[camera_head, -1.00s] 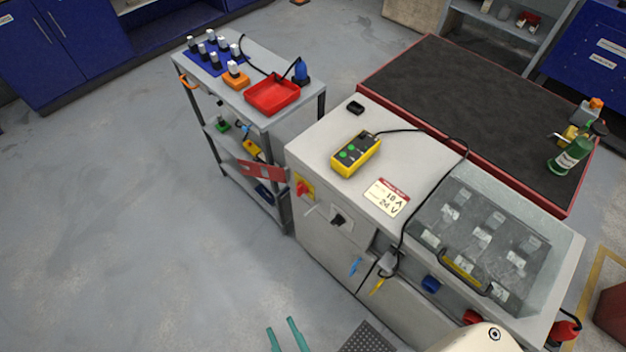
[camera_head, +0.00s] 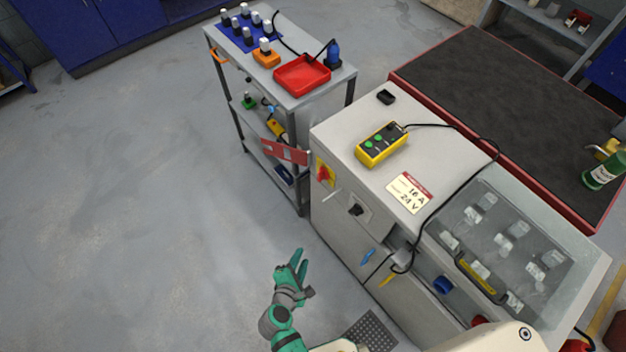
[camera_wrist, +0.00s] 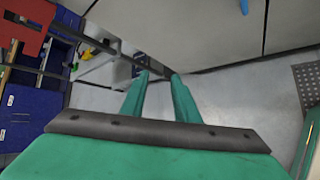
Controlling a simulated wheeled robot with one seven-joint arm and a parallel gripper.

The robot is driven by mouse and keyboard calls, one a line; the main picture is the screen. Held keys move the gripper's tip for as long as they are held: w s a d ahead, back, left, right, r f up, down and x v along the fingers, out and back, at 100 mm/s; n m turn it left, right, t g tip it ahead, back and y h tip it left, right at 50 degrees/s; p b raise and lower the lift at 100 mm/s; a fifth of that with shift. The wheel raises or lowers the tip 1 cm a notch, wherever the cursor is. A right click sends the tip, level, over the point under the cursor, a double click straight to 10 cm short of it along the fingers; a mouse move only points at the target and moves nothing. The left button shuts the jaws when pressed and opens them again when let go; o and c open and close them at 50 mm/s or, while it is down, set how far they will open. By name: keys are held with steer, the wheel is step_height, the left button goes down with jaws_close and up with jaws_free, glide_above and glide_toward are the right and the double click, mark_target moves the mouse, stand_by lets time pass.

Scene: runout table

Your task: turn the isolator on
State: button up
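The isolator (camera_head: 324,174) is a red rotary handle on a yellow plate, high on the grey cabinet's (camera_head: 336,226) left-facing side, near its far corner. The angle of its handle is too small to read. My gripper (camera_head: 299,259) has teal fingers and is in front of that side, below the isolator and apart from it. In the wrist view the two fingers (camera_wrist: 160,74) stand apart with nothing between them. I cannot make out the isolator in the wrist view.
A red plate (camera_head: 285,151) juts out beside the isolator; it also shows in the wrist view (camera_wrist: 22,28). A black selector knob (camera_head: 356,209) is below right of the isolator. A shelf trolley (camera_head: 246,143) stands close at left. The floor left is clear.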

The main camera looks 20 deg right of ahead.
steer(key=w+d+r+n+h, duration=0.25)
steer(key=w+r+h, duration=0.2)
steer(key=w, duration=0.45)
steer(key=n+g+h, duration=0.2)
steer(key=h, duration=0.5)
glide_toward(318, 177)
steer(key=shift+y, duration=0.25)
steer(key=x, duration=0.8)
steer(key=shift+r, duration=0.2)
jaws_close()
